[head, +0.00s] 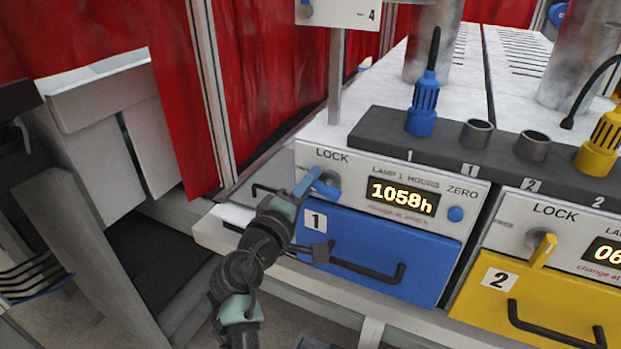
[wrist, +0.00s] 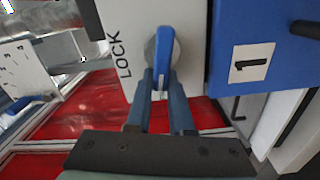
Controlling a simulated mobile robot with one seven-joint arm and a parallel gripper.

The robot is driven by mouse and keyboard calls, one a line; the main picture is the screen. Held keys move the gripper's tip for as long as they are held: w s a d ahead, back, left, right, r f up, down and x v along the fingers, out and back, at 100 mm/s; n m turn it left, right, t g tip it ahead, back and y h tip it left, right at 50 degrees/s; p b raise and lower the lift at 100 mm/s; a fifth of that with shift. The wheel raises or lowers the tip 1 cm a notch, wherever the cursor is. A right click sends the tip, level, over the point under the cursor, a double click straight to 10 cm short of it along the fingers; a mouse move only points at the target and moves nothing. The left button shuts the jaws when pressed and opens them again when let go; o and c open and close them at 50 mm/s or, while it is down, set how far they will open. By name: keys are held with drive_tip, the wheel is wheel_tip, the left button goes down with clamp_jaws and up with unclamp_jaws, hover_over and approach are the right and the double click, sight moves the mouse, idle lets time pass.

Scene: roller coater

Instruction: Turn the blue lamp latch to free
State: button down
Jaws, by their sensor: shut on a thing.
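The blue lamp latch (head: 326,189) is a small blue lever on a round metal boss, on the white panel below the word LOCK. In the wrist view the latch (wrist: 163,48) shows from the front, its lever running down between my fingers. My gripper (head: 303,186) comes from the left of the panel and is shut on the lever. In the wrist view the fingers of my gripper (wrist: 163,80) lie one on each side of the lever. The fingers partly hide the latch in the head view.
The blue drawer (head: 385,256), labelled 1, with a black handle, is just below the latch. To the right are the lamp hours display (head: 401,197) and a blue button (head: 456,214). A yellow latch (head: 543,250) sits above a yellow drawer. A red curtain (head: 265,75) hangs behind.

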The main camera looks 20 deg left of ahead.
drive_tip(key=shift+d+f+n+h, duration=0.3)
drive_tip(key=shift+f+n, duration=0.35)
drive_tip(key=shift+n, duration=0.45)
drive_tip(key=shift+d, duration=0.1)
drive_tip(key=c, duration=0.8)
unclamp_jaws()
drive_tip(key=shift+r, duration=0.25)
drive_tip(key=shift+s+a, duration=0.2)
drive_tip(key=shift+s, duration=0.2)
drive_tip(key=s+b, duration=0.3)
drive_tip(key=s, duration=0.9)
